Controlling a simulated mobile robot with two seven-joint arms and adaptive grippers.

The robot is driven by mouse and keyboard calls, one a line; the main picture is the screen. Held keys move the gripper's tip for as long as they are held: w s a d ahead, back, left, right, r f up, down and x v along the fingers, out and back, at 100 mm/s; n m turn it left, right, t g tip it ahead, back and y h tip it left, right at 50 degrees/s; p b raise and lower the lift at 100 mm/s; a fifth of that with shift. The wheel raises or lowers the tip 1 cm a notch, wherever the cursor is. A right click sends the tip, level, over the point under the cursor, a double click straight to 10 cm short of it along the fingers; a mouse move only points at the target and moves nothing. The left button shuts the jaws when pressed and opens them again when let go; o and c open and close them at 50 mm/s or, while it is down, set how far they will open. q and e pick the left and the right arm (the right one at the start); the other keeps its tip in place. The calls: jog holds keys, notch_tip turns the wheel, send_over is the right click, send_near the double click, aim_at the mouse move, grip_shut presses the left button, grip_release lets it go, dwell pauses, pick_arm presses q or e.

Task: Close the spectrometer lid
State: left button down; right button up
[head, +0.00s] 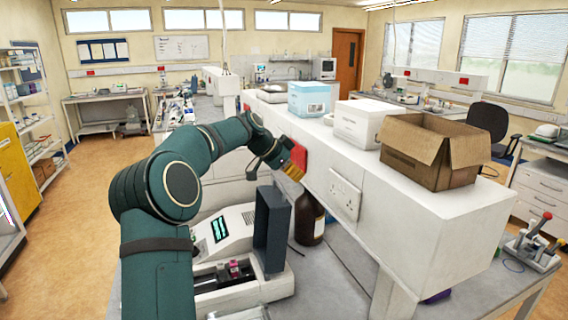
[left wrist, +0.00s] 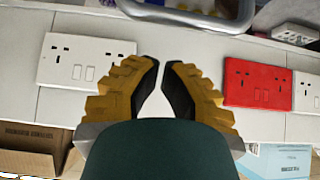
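The spectrometer (head: 228,230) is a white bench instrument with a lit green-on-dark screen, low in the head view. Its dark grey lid (head: 270,228) stands upright, open, on the right side of the sample compartment. Red and dark parts show inside the compartment (head: 235,270). My left gripper (head: 294,171) is above and beyond the lid, beside the white service unit, apart from the lid. In the left wrist view its yellow ridged fingers (left wrist: 162,64) have a narrow gap between the tips and hold nothing. The spectrometer is not in that view. My right gripper is not in view.
A brown bottle (head: 309,218) stands just right of the lid. The white service unit (head: 400,225) carries a red socket (head: 299,156), a white socket (head: 345,193), an open cardboard box (head: 428,155) and other boxes. My left arm hides part of the bench.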

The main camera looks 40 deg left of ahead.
pick_arm(q)
jog(key=shift+s+a+f, duration=0.3)
jog(key=shift+s+f, duration=0.2)
jog(key=shift+s, duration=0.05)
jog(key=shift+s+a+f, duration=0.25)
jog(key=shift+s+f, duration=0.2)
jog(key=shift+s, duration=0.1)
